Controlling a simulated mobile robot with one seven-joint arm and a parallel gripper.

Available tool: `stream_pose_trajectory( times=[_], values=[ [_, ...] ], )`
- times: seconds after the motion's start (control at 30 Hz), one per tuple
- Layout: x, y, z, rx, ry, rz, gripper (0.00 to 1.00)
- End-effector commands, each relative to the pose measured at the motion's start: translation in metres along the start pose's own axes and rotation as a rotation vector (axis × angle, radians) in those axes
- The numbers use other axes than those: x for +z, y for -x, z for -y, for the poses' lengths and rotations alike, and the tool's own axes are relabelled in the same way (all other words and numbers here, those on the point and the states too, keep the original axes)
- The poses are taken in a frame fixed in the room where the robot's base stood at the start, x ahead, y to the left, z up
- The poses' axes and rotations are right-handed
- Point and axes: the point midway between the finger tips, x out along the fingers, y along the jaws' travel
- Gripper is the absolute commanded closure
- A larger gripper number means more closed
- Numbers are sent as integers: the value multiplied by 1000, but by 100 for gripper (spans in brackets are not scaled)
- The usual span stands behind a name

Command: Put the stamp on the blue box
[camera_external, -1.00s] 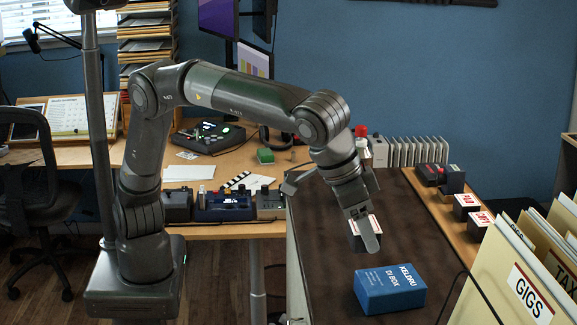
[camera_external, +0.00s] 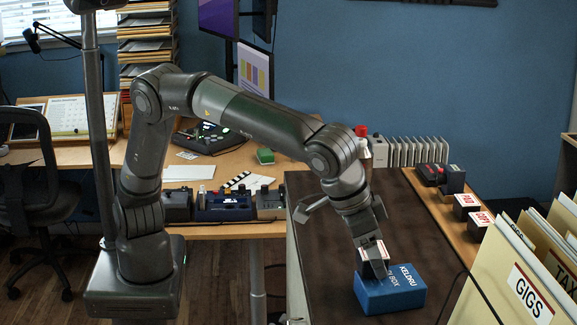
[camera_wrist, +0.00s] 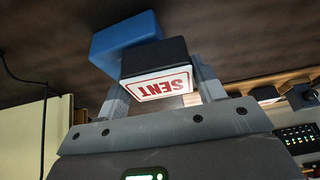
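The blue box (camera_external: 395,294) lies on the dark brown tabletop (camera_external: 318,252), with white lettering on it. The stamp, a dark block with a white "SENT" label (camera_wrist: 162,84), is between my fingers in the wrist view. My gripper (camera_external: 374,264) is shut on the stamp and points down at the rear left part of the blue box. The stamp is over or against that part of the box; I cannot tell whether it touches. In the wrist view the blue box (camera_wrist: 122,38) shows just beyond the stamp, partly hidden by it.
Other stamps (camera_external: 466,206) stand on the wooden strip at the right. The dark tabletop behind and left of the box is clear.

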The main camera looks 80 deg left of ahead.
Motion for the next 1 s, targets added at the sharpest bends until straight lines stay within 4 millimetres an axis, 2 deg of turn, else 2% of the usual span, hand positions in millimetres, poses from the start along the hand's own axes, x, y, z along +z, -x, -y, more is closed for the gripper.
stream_pose_trajectory(
  times=[0.03,0.2,0.43,0.53,0.67,1.0],
  values=[
    [0,0,0,0,0,0,33],
    [0,0,0,-1,0,0,20],
    [0,1,0,0,0,0,20],
    [-1,7,0,0,0,0,20],
    [-2,28,0,3,1,-2,20],
    [-2,98,0,2,0,-2,20]
  ],
)
